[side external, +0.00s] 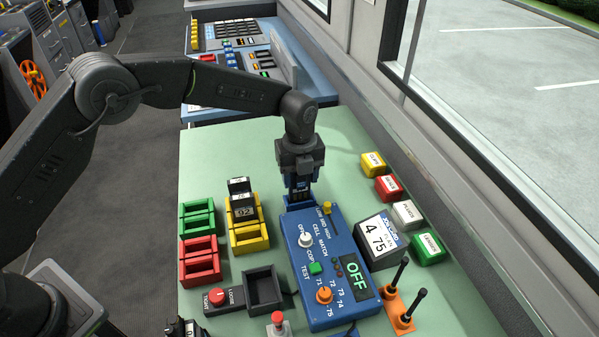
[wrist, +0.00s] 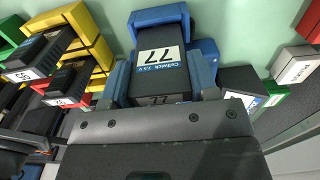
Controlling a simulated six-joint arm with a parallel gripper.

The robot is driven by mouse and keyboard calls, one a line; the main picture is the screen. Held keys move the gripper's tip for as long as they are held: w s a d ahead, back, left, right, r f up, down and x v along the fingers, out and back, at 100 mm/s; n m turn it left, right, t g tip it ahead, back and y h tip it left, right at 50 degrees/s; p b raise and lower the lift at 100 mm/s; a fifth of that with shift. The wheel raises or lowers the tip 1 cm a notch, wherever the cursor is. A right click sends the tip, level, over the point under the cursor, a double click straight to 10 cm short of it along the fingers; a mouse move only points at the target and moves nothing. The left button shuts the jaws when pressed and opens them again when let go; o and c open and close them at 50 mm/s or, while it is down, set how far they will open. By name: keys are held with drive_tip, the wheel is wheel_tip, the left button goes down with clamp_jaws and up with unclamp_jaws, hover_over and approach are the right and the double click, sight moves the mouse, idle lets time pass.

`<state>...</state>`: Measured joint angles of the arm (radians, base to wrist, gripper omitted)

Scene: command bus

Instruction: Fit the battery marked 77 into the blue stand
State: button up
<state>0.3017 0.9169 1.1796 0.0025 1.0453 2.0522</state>
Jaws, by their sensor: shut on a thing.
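The battery marked 77 (wrist: 158,62) is a black block with a white and blue label. It shows upside down in the middle of the wrist view. My gripper (wrist: 160,85) is shut on it, one finger on each side. The blue stand (wrist: 158,14) shows just beyond the battery and around its far end. In the side view my gripper (side external: 300,190) points straight down over the blue stand (side external: 289,204), at the far end of the blue console. The fingers mostly hide the battery there, and I cannot tell how deep it sits in the stand.
A yellow stand (side external: 249,240) holds black batteries, one marked 92 (side external: 244,212). The green stand (side external: 197,220) and red stand (side external: 200,262) look empty. The blue console (side external: 318,250) reads OFF. A box marked 4 75 (side external: 378,240) and coloured blocks stand at right.

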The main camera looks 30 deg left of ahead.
drive_tip(key=shift+f, duration=1.4)
drive_tip(key=o, duration=1.4)
drive_tip(key=shift+c, duration=0.2)
drive_tip(key=shift+r, duration=0.1)
drive_tip(key=shift+r, duration=3.45)
